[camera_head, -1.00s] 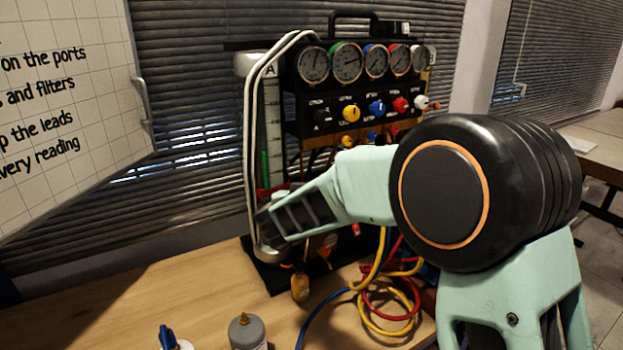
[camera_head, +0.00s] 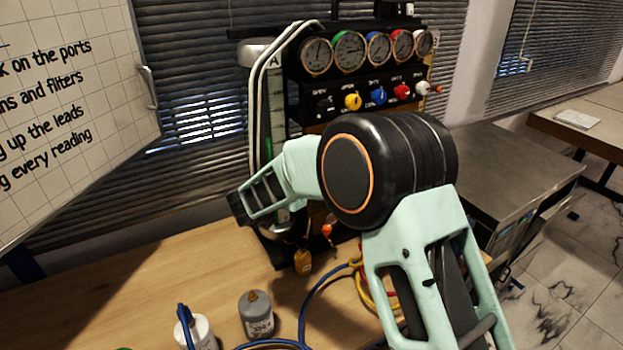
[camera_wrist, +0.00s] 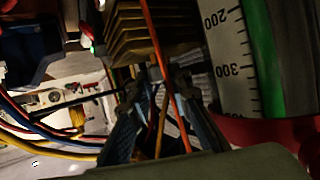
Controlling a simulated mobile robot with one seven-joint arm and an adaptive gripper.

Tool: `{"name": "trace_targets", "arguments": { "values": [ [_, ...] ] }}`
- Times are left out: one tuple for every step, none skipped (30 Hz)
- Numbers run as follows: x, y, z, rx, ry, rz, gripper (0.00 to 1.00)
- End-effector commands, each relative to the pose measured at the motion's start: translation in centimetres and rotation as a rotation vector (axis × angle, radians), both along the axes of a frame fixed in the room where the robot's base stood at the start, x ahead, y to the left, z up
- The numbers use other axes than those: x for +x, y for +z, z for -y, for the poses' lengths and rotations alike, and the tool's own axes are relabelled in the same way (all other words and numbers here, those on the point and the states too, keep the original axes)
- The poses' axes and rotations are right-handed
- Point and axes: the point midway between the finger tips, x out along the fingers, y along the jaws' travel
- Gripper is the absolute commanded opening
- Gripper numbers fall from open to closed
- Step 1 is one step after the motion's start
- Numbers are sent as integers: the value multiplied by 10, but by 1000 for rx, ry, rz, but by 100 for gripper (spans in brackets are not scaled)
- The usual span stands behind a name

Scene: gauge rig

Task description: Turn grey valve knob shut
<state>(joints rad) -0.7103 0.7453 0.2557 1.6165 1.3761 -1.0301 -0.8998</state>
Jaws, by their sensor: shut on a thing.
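In the wrist view my gripper (camera_wrist: 156,82) has its two blue-grey fingers drawn together at the tips. They close on a small grey piece, which looks like the grey valve knob (camera_wrist: 155,73); it is dim and partly covered, so its turn angle cannot be read. An orange-red line passes in front of it. In the head view my arm hides the gripper and the grey knob. The gauge rig (camera_head: 305,100) stands behind my arm, with a row of gauges above a row of black, yellow, blue, red and white knobs.
A clear tube with green inside and a scale (camera_wrist: 238,60) stands close right of my gripper. Brass fins (camera_wrist: 130,35) lie just beyond. Hoses (camera_wrist: 60,140) run at left. On the bench (camera_head: 150,290) are a grey bottle (camera_head: 257,316), a white bottle (camera_head: 198,332) and a blue hose (camera_head: 312,300).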

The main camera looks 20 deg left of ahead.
Motion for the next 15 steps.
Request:
{"name": "trace_targets", "arguments": {
  "values": [
    [0,0,0,-1,-1,1,0],
    [0,0,0,-1,-1,1,0],
    [0,0,0,-1,-1,0,0],
    [0,0,1,-1,-1,0,0],
    [0,0,1,-1,-1,0,0],
    [0,0,1,-1,-1,0,19],
    [0,0,1,-1,-1,0,22],
    [0,0,1,-1,0,0,26],
    [0,0,1,-1,0,0,30],
    [0,0,1,-1,0,0,33],
    [0,0,0,-1,0,0,36],
    [0,0,0,-1,0,0,36],
    [0,0,0,-1,0,0,36],
    [0,0,0,-1,0,0,36],
    [0,0,0,-1,0,0,36]
  ]
}}
